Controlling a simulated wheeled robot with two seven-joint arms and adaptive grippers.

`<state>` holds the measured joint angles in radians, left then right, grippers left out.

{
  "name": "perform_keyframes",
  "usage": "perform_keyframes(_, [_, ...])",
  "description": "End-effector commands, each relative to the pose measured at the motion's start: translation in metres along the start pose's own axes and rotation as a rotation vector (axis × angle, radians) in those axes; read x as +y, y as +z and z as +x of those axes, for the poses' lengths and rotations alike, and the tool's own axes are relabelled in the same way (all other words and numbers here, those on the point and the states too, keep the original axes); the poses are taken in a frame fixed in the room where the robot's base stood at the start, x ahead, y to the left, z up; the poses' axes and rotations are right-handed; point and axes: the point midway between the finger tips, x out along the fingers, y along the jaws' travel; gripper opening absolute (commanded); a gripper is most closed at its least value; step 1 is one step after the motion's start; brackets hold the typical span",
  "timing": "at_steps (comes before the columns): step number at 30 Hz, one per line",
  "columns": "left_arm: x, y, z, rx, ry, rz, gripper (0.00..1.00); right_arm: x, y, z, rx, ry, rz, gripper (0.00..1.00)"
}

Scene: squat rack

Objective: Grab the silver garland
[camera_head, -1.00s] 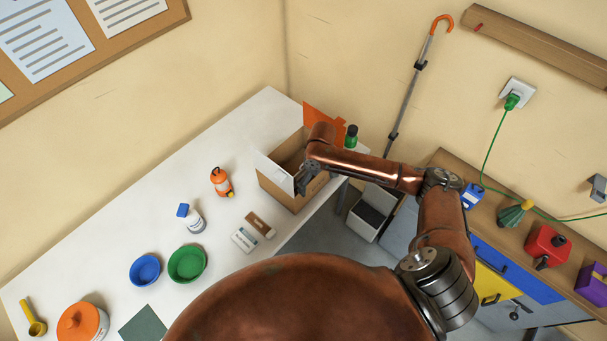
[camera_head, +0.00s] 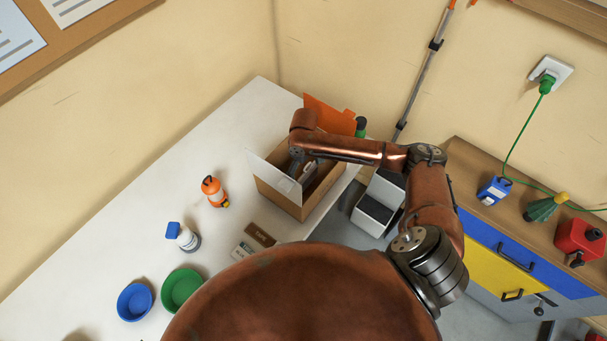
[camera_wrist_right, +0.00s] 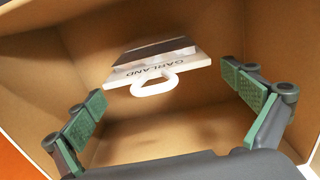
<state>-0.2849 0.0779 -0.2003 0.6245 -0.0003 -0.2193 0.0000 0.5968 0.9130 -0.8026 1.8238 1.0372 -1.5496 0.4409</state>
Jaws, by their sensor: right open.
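The cardboard box (camera_head: 277,196) stands open on the white table, and my right gripper (camera_head: 302,167) reaches down into it. In the right wrist view the gripper (camera_wrist_right: 170,115) is open, with its green-padded fingers spread wide and nothing between them. Ahead of the fingers, inside the box, is a tag marked GARLAND (camera_wrist_right: 157,71) with a white loop handle (camera_wrist_right: 154,83) toward me and a dark strip above. A silver garland itself cannot be made out. My left gripper is out of view.
An orange bottle (camera_head: 213,191), a white bottle with blue cap (camera_head: 184,237), and blue (camera_head: 135,301) and green (camera_head: 182,290) bowls stand to the left.

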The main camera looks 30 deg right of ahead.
Motion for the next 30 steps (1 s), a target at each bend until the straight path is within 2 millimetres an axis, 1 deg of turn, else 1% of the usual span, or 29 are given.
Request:
perform_keyframes(1, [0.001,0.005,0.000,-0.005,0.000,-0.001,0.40,0.002,0.004,0.007,-0.004,0.000,0.004,1.00])
perform_keyframes(3, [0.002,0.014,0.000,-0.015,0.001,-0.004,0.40,0.003,0.006,0.013,-0.003,-0.001,0.008,1.00])
perform_keyframes(6, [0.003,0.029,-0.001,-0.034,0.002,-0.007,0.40,0.004,0.008,0.019,-0.002,0.000,0.012,1.00])
perform_keyframes(9, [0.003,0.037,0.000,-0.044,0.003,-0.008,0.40,0.005,0.011,0.029,-0.003,0.000,0.013,1.00])
perform_keyframes(13, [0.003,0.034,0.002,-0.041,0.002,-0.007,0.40,0.003,0.014,0.050,-0.004,-0.001,0.012,1.00])
perform_keyframes(15, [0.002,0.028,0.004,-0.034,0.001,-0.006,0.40,0.004,0.013,0.059,-0.003,0.000,0.012,1.00])
perform_keyframes(17, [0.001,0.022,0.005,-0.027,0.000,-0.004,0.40,0.004,0.013,0.065,-0.002,0.000,0.011,1.00])
perform_keyframes(21, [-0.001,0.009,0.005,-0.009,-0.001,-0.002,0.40,0.004,0.012,0.067,0.000,0.001,0.010,1.00])
perform_keyframes(24, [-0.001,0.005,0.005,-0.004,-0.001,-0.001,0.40,0.003,0.012,0.066,-0.001,0.001,0.009,0.99])
perform_keyframes(30, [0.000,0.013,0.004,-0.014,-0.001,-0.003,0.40,0.003,0.011,0.066,-0.001,0.001,0.008,0.86])
